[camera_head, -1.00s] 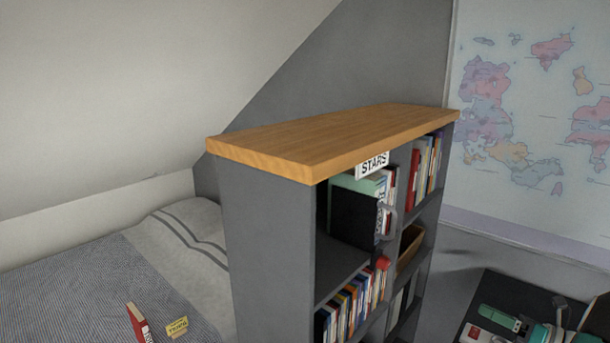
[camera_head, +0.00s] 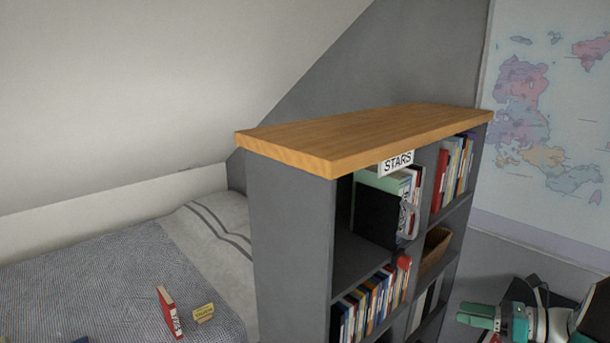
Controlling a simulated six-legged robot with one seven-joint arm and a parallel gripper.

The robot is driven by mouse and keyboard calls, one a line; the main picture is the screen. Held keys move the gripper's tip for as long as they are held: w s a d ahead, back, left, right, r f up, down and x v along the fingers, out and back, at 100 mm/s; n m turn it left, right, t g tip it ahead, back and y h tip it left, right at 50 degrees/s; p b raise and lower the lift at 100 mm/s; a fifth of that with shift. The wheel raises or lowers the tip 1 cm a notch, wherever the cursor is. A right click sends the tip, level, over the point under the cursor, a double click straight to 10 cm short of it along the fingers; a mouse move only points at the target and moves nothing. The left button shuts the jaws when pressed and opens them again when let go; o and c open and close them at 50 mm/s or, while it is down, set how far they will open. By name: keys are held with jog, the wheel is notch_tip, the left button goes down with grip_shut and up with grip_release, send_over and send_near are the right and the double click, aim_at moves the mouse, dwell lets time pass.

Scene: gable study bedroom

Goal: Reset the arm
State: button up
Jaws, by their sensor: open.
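My gripper (camera_head: 468,315) shows at the lower right, with green fingers pointing left. It is open and nothing shows between its fingers. Part of my arm (camera_head: 550,322) runs off the bottom right corner, so most of it is out of view. The gripper is in front of the lower right part of the grey bookshelf (camera_head: 290,240), apart from it as far as I can tell.
The bookshelf has a wooden top (camera_head: 370,135), a STARS sign (camera_head: 397,162), several books and a basket (camera_head: 435,250). A bed (camera_head: 100,275) at left holds a red book (camera_head: 168,312) and a yellow card (camera_head: 204,313). A map (camera_head: 540,110) hangs at right.

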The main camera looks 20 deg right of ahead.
jog(key=a+r+n+g+h, duration=0.3)
jog(key=a+n+g, duration=0.85)
jog(key=a, duration=1.15)
jog(key=s+a+r+n+t+h, duration=0.3)
jog(key=s+a+n+t+h, duration=0.2)
jog(key=n, duration=1.5)
jog(key=s+a+h, duration=0.2)
jog(key=s+a, duration=0.2)
jog(key=a, duration=0.1)
jog(key=shift+s+a, duration=0.2)
jog(key=shift+a, duration=0.15)
jog(key=shift+t, duration=0.25)
